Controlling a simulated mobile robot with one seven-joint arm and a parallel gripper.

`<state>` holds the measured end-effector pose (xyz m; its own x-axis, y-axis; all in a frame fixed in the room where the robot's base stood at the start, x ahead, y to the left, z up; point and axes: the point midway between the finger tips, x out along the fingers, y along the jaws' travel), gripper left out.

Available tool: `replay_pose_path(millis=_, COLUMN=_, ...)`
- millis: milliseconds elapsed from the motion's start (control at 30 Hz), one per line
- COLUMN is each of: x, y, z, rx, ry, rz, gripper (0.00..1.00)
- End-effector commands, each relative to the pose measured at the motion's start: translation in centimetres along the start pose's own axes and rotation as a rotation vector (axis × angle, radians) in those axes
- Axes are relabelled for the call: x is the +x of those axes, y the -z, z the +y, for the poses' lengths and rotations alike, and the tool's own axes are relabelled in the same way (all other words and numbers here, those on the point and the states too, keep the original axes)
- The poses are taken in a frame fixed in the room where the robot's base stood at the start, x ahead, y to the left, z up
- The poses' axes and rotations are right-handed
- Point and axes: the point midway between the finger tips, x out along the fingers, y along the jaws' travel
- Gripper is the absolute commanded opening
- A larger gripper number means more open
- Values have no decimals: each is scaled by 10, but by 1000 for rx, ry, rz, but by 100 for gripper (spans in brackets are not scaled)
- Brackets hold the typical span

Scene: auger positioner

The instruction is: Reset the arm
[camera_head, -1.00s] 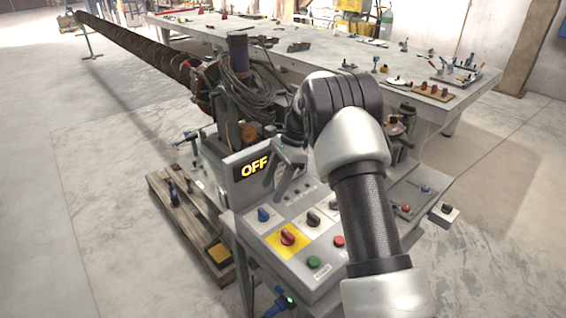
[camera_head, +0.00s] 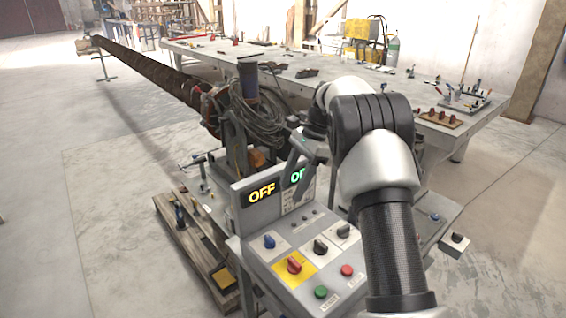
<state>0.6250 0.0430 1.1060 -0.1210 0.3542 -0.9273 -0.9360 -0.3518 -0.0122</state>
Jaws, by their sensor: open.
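My arm (camera_head: 385,165) rises from the lower right and bends over the right side of the control panel. My gripper (camera_head: 293,160) is open and empty, pointing down and left just in front of the panel's upright display face. It is above the panel's sloped top and apart from the knobs. The control panel (camera_head: 262,225) shows a lit yellow OFF sign (camera_head: 262,192) and a green sign (camera_head: 298,174) partly covered by my gripper. On its top are a red knob on a yellow plate (camera_head: 294,265), a blue knob (camera_head: 269,241), black knobs, and green and red buttons.
A long rusty auger (camera_head: 150,66) runs to the back left behind the panel, with coiled cables (camera_head: 262,122) beside it. A wooden pallet (camera_head: 182,238) lies at the panel's left. A large grey worktable (camera_head: 300,82) with tools stands behind. Floor at left is clear.

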Motion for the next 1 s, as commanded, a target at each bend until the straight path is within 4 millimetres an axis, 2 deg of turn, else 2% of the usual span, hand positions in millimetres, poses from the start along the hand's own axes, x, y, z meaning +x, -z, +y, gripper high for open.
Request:
replay_pose_path(millis=167, x=-59, y=-29, z=30, rx=-143, ry=59, rz=70, gripper=51)
replay_pose_path(millis=300, x=-104, y=-59, z=75, rx=-318, ry=103, rz=160, gripper=51)
replay_pose_path(millis=400, x=-128, y=-79, z=113, rx=-450, ry=124, rz=233, gripper=51)
replay_pose_path(millis=500, x=-143, y=-98, z=153, rx=-583, ry=138, rz=309, gripper=51)
replay_pose_path(millis=633, x=-152, y=-117, z=208, rx=-759, ry=142, rz=417, gripper=51)
replay_pose_path(millis=800, x=-144, y=-133, z=276, rx=-984, ry=122, rz=569, gripper=51)
replay_pose_path(millis=900, x=-132, y=-136, z=307, rx=-1095, ry=100, rz=647, gripper=51)
replay_pose_path(millis=1000, x=-122, y=-136, z=328, rx=-1177, ry=79, rz=706, gripper=51)
